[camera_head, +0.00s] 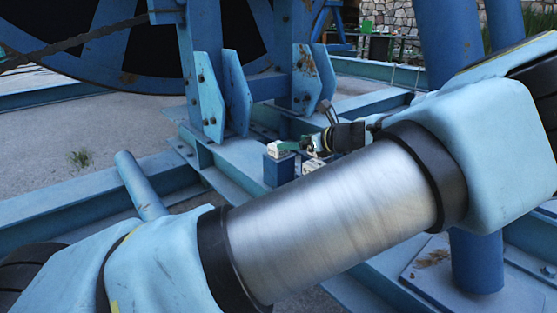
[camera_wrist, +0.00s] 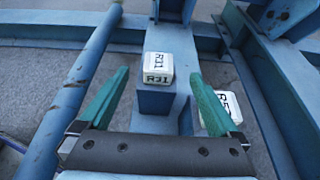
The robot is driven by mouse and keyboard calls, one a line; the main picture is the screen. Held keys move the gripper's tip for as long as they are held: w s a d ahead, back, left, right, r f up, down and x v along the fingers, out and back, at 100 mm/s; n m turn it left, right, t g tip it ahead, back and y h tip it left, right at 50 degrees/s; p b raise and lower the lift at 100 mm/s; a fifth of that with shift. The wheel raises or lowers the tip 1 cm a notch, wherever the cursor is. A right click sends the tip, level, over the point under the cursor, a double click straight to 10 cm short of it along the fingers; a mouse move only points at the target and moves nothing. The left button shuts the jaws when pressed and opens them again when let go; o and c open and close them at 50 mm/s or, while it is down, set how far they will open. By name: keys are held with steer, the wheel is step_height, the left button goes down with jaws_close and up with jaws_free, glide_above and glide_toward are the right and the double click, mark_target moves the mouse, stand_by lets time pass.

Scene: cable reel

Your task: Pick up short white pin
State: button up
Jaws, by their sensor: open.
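In the wrist view a white block-shaped piece marked R31 (camera_wrist: 158,64) sits on top of a blue square post (camera_wrist: 155,100). A second white piece with a partly hidden label (camera_wrist: 218,104) is at the right, partly behind my right finger. I cannot tell for certain which is the short white pin. My gripper (camera_wrist: 158,75) is open, with green fingers either side of the R31 piece and clear gaps to it. In the head view the white pieces (camera_head: 276,149) show small beyond my arm, near my gripper (camera_head: 302,146); the second (camera_head: 312,165) is partly hidden.
A blue beam (camera_wrist: 175,30) runs under the post. A blue round tube (camera_wrist: 85,65) slants close by my left finger. Blue steel framing (camera_wrist: 265,75) stands at the right. In the head view upright blue plates (camera_head: 236,92) and the large reel (camera_head: 90,50) rise behind.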

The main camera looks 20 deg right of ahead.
steer(key=b+x, duration=0.1)
steer(key=x, duration=0.5)
steer(key=b+x, duration=0.1)
steer(key=x, duration=0.2)
steer(key=shift+s+f+b, duration=0.2)
steer(key=shift+f+b, duration=0.1)
jaws_close()
stand_by(0.3)
steer(key=shift+r, duration=0.1)
